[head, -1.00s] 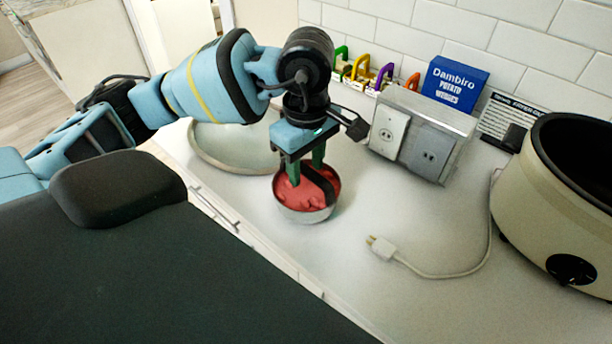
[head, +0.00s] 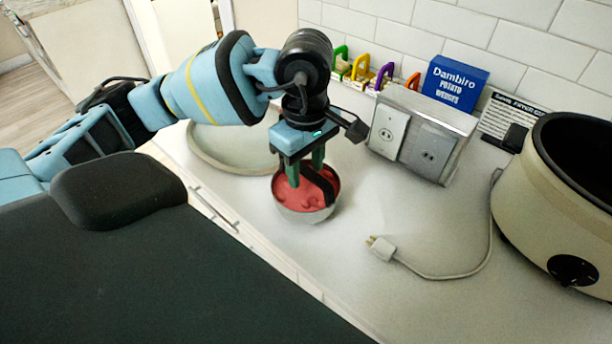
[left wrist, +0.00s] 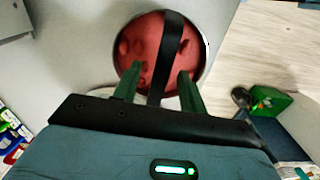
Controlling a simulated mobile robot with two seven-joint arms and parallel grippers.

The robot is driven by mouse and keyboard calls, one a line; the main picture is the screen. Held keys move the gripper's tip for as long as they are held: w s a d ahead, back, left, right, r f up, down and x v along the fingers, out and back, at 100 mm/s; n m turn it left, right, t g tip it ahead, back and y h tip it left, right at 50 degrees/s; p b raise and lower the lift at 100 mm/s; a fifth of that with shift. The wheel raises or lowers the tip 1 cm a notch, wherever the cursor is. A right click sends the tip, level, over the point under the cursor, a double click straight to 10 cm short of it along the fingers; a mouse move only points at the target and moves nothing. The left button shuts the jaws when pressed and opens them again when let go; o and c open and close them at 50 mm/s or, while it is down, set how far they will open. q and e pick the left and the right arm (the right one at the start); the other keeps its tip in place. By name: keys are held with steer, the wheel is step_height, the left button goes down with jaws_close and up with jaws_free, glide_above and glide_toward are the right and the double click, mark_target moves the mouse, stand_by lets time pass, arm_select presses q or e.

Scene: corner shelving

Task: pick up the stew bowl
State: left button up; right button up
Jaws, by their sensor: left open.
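The stew bowl (head: 306,212) is a round metal bowl with red stew in it, upright on the white counter. In the left wrist view the two fingers (left wrist: 158,82) stand apart over the near part of the bowl. Whether the tips touch the stew is unclear. My right gripper is not in view.
A large round dish (head: 215,150) lies behind and left of the bowl. A socket box (head: 422,135), a blue potato wedges box (head: 455,84) and colourful padlock-like items stand at the wall. A cream cooker (head: 545,210) with a plug and cord (head: 382,247) is right. Counter in front is clear.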

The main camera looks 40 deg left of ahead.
arm_select(q)
steer(key=shift+c, duration=0.4)
jaws_close()
stand_by(0.9)
